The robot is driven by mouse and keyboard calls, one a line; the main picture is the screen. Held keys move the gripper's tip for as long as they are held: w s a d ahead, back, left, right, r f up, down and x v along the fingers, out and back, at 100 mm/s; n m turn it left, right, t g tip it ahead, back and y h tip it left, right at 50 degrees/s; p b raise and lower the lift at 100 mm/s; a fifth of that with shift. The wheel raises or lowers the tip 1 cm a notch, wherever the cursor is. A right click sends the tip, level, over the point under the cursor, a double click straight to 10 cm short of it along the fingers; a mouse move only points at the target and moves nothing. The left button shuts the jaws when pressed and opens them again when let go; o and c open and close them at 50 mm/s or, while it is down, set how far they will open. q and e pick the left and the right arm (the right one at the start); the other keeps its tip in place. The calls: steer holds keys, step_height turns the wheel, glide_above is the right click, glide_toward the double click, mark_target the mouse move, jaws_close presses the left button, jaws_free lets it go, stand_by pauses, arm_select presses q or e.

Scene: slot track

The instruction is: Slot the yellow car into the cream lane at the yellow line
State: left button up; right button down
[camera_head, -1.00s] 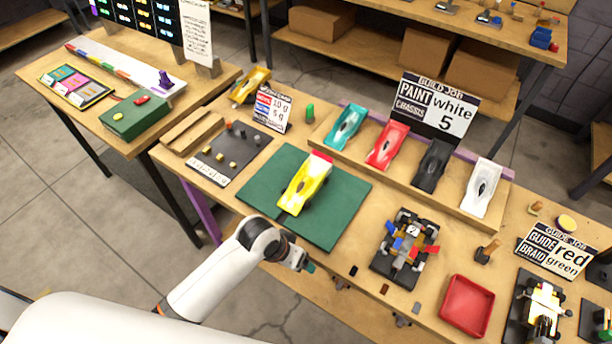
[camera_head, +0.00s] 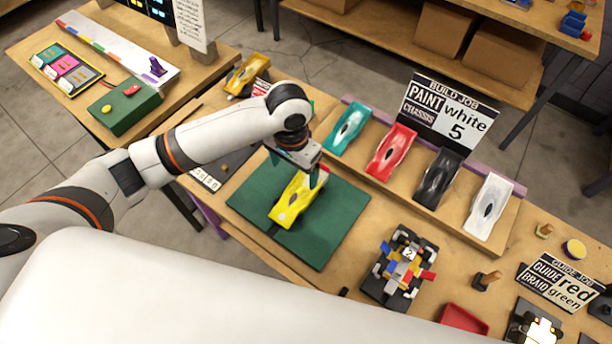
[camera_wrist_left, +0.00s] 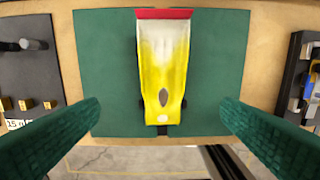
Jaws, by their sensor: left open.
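The yellow car (camera_head: 296,203), with a white rear section and a red rear strip, lies on the dark green mat (camera_head: 338,228). It also shows in the left wrist view (camera_wrist_left: 164,75), upright in the picture with its red strip at the top. My left gripper (camera_head: 297,168) is above the rear part of the car in the head view and hides some of it. In the left wrist view its two green fingers (camera_wrist_left: 160,112) are wide apart, one on each side of the car, with nothing between them held. I cannot make out a cream lane or yellow line. My right gripper is not in view.
A rack holds teal (camera_head: 348,128), red (camera_head: 391,150), black (camera_head: 437,177) and white (camera_head: 488,206) bodies behind the mat. A chassis (camera_head: 400,266) stands right of it. Another yellow car (camera_head: 247,73) stands at the back left. A side table bears a pale strip (camera_head: 110,50).

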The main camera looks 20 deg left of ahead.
mark_target(297, 192)
arm_select(q)
steer(key=f, duration=0.4)
steer(key=f+p, duration=0.1)
steer(key=f, duration=0.1)
steer(key=shift+s+a, duration=0.1)
steer(key=shift+s, duration=0.2)
steer(key=shift+w+f, duration=0.15)
steer(key=shift+f, duration=0.15)
steer(key=f, duration=0.1)
steer(key=f+p, duration=0.1)
steer(key=f, duration=0.1)
steer(key=shift+d+f, duration=0.25)
steer(key=shift+d, duration=0.1)
steer(key=shift+f+p, duration=0.3)
steer(key=shift+f, duration=0.3)
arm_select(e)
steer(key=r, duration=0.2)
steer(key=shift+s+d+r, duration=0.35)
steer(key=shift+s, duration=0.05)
arm_select(q)
steer(key=c, duration=1.1)
steer(key=shift+c, duration=0.4)
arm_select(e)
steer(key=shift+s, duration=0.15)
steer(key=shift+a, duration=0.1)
